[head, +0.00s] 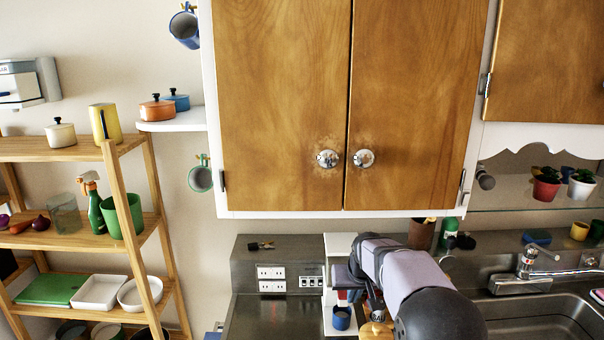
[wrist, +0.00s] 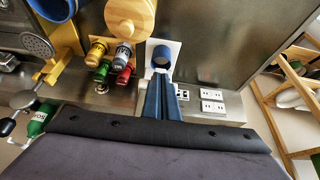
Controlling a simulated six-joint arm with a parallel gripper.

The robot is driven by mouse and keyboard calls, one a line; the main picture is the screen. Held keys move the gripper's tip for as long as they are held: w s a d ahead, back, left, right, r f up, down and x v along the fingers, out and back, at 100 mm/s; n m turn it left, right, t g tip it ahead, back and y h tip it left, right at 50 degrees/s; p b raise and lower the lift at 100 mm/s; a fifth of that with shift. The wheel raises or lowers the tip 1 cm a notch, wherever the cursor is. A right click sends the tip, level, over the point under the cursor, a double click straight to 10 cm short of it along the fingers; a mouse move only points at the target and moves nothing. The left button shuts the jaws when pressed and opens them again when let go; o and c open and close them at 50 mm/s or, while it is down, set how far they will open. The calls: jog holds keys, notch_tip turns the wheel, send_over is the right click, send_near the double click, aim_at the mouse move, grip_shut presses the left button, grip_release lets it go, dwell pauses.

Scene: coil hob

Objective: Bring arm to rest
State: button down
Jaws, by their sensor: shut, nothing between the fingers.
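My gripper (wrist: 163,82) shows in the wrist view as two blue fingers side by side, closed together with nothing between them. A blue cup (wrist: 161,57) on a white shelf appears just past the fingertips; I cannot tell how far apart they are. In the head view my arm (head: 410,278) reaches in from the bottom over the counter, right of the white shelf unit. Its grey and black links hide most of the gripper there.
Wooden cabinet doors (head: 283,110) hang above. A wooden rack (head: 120,190) with pots and trays stands at left. The sink (head: 545,320) and tap (head: 527,262) are at right. In the wrist view, several coloured jars (wrist: 110,62) stand close to the gripper. The steel counter (head: 265,318) at left is clear.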

jog(key=s+f+g+b, duration=0.1)
jog(key=s+f, duration=0.4)
jog(key=s, duration=1.3)
jog(key=s+d+f+g+b, duration=0.1)
jog(key=s+f+g, duration=0.3)
jog(key=s, duration=1.5)
jog(key=shift+f+b, duration=0.35)
jog(key=shift+b, duration=0.15)
